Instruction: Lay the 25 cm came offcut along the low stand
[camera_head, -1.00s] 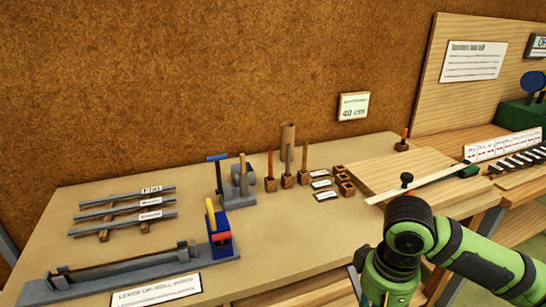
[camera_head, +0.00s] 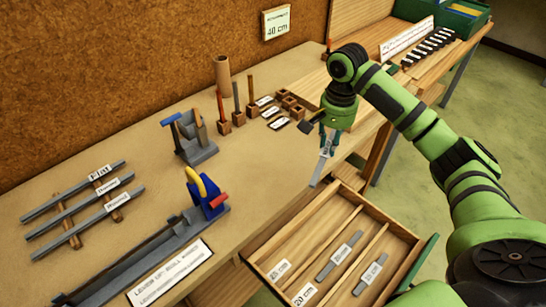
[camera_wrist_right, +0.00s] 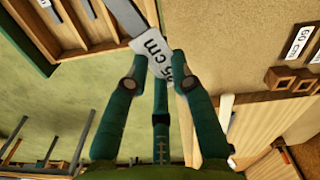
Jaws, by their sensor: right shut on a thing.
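My right gripper (camera_head: 328,145) is shut on a grey came offcut (camera_head: 319,171) and holds it hanging steeply over the front edge of the bench, above the open drawer. In the right wrist view the offcut (camera_wrist_right: 124,14) carries a white label ending in "5 cm", its first digit hidden by the fingers (camera_wrist_right: 160,78). A low wooden stand (camera_head: 101,187) at the left of the bench bears several grey strips with labels. I cannot tell whether it is the low stand of the task. My left gripper is out of view.
An open drawer (camera_head: 404,238) below holds labelled offcuts in compartments. A long grey channel (camera_head: 125,262) with a blue clamp (camera_head: 207,194) lies along the front left. A grey vise-like tool (camera_head: 193,140), upright tools and small wooden blocks (camera_head: 293,102) stand behind. The bench middle is clear.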

